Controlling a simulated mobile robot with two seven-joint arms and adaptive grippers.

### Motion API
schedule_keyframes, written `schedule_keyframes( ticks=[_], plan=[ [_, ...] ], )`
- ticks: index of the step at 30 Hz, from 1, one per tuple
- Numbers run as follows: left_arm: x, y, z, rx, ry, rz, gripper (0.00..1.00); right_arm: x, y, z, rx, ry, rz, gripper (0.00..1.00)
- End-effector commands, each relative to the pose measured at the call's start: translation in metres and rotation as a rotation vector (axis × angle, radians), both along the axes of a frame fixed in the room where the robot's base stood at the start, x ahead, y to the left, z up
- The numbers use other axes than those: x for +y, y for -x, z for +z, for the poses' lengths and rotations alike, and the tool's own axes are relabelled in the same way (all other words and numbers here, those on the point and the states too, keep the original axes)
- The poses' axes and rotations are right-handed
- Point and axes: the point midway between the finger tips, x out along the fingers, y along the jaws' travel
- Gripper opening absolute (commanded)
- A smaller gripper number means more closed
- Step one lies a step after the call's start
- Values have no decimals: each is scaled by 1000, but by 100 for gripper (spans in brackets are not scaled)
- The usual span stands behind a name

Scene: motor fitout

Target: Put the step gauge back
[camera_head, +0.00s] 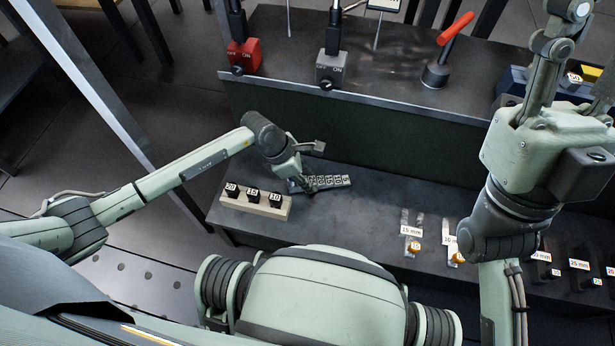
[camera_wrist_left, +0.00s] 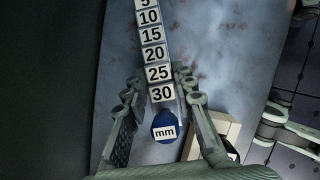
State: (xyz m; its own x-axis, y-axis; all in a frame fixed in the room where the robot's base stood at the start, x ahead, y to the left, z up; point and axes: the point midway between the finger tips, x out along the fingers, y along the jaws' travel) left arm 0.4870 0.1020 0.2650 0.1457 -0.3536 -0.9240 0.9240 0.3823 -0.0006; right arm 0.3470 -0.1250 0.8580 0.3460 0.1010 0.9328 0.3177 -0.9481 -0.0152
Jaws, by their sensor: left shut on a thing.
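The step gauge (camera_head: 327,182) is a pale strip lying at or just above the lower bench top near its back panel. In the left wrist view the step gauge (camera_wrist_left: 153,54) shows steps marked 5 to 30 and a blue round end marked "mm". My left gripper (camera_head: 304,184) is at the left end of the gauge. In the wrist view the fingers of my left gripper (camera_wrist_left: 158,78) flank the end by the 30 mark, shut on the gauge. I cannot tell whether the gauge touches the bench. My right gripper is out of view.
A wooden block (camera_head: 280,209) with black pieces marked 20, 15 and 10 stands left of the gauge, close to my left gripper. Labelled slots with orange-tagged pieces (camera_head: 415,246) are at right. A red switch (camera_head: 243,56) and grey switch (camera_head: 332,70) stand on the upper shelf.

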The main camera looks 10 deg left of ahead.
Motion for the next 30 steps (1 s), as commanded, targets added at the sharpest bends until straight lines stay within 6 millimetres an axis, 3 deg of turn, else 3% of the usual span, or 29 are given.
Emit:
schedule_keyframes(
  ticks=[18,19,24,30],
  plan=[
    [-1,-2,-10,-4,3,1,0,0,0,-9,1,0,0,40],
    [-1,-2,-9,-4,2,0,28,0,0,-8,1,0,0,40],
    [0,-1,-10,-3,2,1,49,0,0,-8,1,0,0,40],
    [0,-1,-11,-1,1,0,50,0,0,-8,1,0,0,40]
  ],
)
